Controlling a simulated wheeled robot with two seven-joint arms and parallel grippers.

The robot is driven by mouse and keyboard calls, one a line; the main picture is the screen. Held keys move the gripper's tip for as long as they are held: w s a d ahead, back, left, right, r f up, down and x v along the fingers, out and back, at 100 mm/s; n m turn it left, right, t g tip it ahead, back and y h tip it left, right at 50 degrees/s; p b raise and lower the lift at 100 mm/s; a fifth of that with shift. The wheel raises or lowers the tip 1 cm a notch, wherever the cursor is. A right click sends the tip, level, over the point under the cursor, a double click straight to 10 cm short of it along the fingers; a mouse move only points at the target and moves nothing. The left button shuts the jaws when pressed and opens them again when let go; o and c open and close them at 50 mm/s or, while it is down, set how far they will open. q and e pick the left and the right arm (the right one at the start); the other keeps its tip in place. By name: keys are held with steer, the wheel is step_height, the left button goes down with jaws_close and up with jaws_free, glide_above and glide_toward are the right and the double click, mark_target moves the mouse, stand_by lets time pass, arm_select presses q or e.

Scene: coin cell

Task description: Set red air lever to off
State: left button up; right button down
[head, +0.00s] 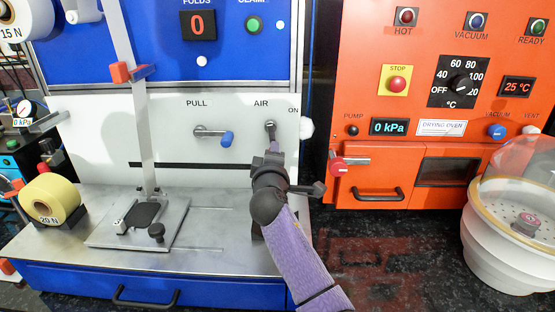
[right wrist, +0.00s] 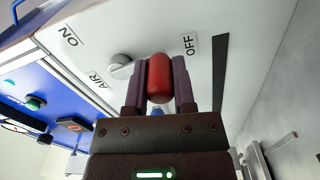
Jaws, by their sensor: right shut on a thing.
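The red air lever (right wrist: 160,78) has a red rounded handle and a metal pivot. In the head view its pivot (head: 270,125) sits under the AIR label on the white panel, with the lever pointing down from it and its handle hidden by my gripper. My right gripper (head: 272,148) is at the lever. In the right wrist view its two fingers (right wrist: 157,85) are shut on the red handle, one on each side. The OFF label (right wrist: 190,44) is close beside the handle, and the ON label (right wrist: 70,38) lies beyond the pivot. My left gripper is not in view.
A blue-handled PULL lever (head: 226,139) is left of the air lever. A metal plate with a black pad (head: 142,215) lies on the bench. An orange drying oven (head: 425,60) with a red-knobbed lever (head: 338,167) stands right. A domed white vessel (head: 510,245) is at lower right.

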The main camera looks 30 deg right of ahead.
steer(key=shift+w+a+f+m+b, duration=0.2)
steer(key=shift+a+m+b, duration=0.1)
steer(key=shift+m, duration=0.4)
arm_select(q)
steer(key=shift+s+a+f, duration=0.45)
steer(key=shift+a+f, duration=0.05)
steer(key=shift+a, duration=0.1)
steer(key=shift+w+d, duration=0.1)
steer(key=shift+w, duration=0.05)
arm_select(e)
steer(key=shift+m, duration=0.3)
steer(key=shift+c, duration=2.2)
jaws_free()
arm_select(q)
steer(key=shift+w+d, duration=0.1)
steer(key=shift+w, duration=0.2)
arm_select(e)
steer(key=shift+r, duration=0.1)
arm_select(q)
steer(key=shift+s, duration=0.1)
